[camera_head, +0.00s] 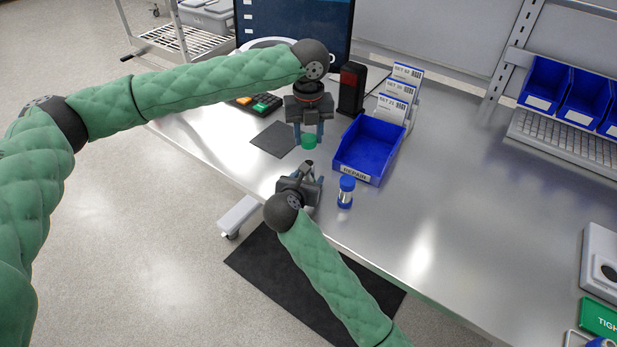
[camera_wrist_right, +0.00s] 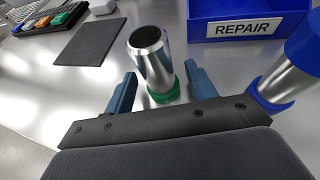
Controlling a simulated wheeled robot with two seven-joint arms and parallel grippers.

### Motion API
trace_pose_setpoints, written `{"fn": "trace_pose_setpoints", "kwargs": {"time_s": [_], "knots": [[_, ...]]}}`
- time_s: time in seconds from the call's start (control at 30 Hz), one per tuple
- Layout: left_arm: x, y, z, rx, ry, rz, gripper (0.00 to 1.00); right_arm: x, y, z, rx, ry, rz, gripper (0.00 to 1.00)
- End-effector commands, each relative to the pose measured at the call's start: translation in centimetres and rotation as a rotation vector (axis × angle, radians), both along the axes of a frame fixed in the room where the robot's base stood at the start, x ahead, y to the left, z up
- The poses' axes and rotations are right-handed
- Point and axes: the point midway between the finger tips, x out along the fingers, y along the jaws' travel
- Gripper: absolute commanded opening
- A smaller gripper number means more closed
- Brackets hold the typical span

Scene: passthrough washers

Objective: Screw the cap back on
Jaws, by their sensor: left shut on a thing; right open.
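My left gripper (camera_head: 308,132) points down, shut on a green cap (camera_head: 309,142) held between its fingertips. It is beyond the open metal canister in the head view. That canister (camera_wrist_right: 153,62), silver with a green base, has an uncovered mouth in the right wrist view. In the head view the canister (camera_head: 309,168) shows small and dark, partly hidden by my right gripper. My right gripper (camera_head: 310,184) is low at the table's front edge. Its blue fingers (camera_wrist_right: 160,92) are open, one on each side of the canister, with gaps visible.
A blue-capped canister (camera_head: 346,192) stands close on the right. Behind it is a blue REPAIR bin (camera_head: 365,170) with a card rack (camera_head: 400,92). A dark mat (camera_head: 273,139) lies left of my left gripper. The table's right middle (camera_head: 460,200) is clear.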

Motion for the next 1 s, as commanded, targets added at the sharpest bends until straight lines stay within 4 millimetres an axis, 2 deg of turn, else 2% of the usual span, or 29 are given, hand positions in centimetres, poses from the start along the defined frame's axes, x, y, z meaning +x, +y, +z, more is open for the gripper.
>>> {"fn": "trace_pose_setpoints", "kwargs": {"time_s": [0.2,0.5,0.8,1.0], "knots": [[0.0,0.0,0.01,0.0,0.0,0.0,0.17,1.08,-0.35,-0.43,0.001,0.0,-0.001,0.56],[0.0,0.0,0.01,0.0,0.0,0.0,0.17,1.14,-0.37,-0.48,0.001,0.0,0.0,0.56],[0.0,0.0,0.01,0.0,0.0,0.0,0.17,1.12,-0.37,-0.49,0.001,0.0,0.0,0.0],[0.0,0.0,-0.05,0.0,0.0,0.0,0.17,1.08,-0.36,-0.63,0.001,0.002,0.0,0.0]]}}
